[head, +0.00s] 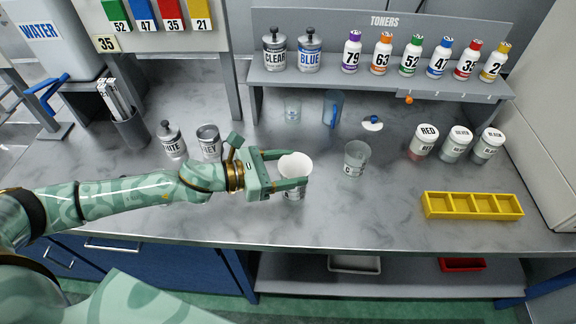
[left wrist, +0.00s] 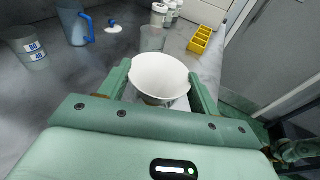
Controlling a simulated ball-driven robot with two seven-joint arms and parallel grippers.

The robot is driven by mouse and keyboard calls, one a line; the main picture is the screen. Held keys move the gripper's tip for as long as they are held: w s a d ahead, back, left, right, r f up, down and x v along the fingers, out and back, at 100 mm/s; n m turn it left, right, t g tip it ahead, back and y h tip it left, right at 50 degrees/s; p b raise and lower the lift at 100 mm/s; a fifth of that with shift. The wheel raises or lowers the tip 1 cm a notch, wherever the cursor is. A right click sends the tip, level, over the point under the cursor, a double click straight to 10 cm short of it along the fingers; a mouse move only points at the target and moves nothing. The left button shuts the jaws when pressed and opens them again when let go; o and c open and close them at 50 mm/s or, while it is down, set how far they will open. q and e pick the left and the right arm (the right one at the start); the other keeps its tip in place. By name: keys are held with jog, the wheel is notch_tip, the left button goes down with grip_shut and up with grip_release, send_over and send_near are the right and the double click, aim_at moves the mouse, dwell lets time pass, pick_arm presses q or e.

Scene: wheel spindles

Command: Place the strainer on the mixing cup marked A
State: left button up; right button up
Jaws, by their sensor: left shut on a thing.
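My left gripper (head: 282,171) is shut on a white, funnel-like strainer (head: 296,165), its fingers on either side of it. The strainer also shows in the left wrist view (left wrist: 160,74), upright with its wide mouth up. A labelled cup (head: 293,193) shows directly below the strainer, mostly hidden by it and the fingers. I cannot read its mark or tell whether the strainer touches it. Another clear cup (head: 355,160) with a partly readable label stands to the right.
A clear cup (head: 292,109) and a blue-handled jug (head: 331,110) stand behind. Jars including RED (head: 422,142) and a yellow tray (head: 472,206) are at right. White (head: 171,140) and grey (head: 209,142) cans stand left. The front counter (head: 360,215) is clear.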

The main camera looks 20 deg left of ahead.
pick_arm(q)
jog(key=shift+f, duration=0.25)
jog(key=o, duration=0.9)
jog(key=shift+a+r+p, duration=0.15)
jog(key=shift+r+p, duration=0.2)
jog(key=shift+r, duration=0.25)
jog(key=v, duration=1.1)
jog(key=shift+s+a+b, duration=0.25)
jog(key=shift+a+b, duration=0.1)
jog(key=shift+b, duration=0.05)
